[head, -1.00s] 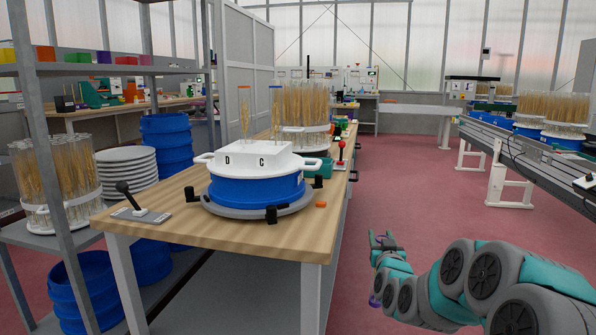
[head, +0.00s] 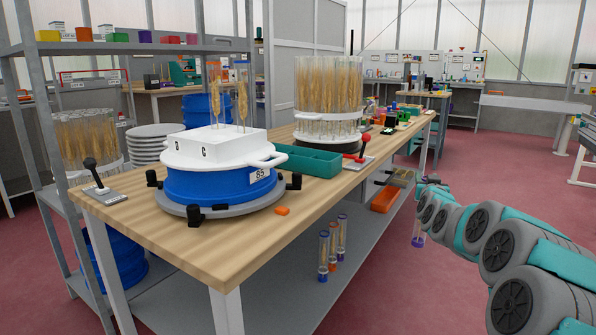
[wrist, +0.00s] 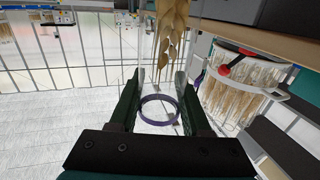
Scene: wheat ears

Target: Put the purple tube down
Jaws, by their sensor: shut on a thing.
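The purple tube (head: 418,234) is clear with a purple end and hangs below my gripper (head: 428,184) in the head view, over the red floor at the right side of the bench. In the wrist view, its purple ring (wrist: 143,112) shows between the two dark fingers of my gripper (wrist: 160,92), with wheat ears (wrist: 172,35) above it. My gripper is shut on the tube. The rest of the tube's clear wall is hard to make out there.
The wooden bench (head: 255,245) holds a blue drum with a white lettered block (head: 215,147), a green tray (head: 308,162), a red-knobbed lever (head: 358,160) and a rack of wheat tubes (head: 328,95). Several capped tubes (head: 333,250) stand on its lower shelf (head: 300,290). Floor at right is open.

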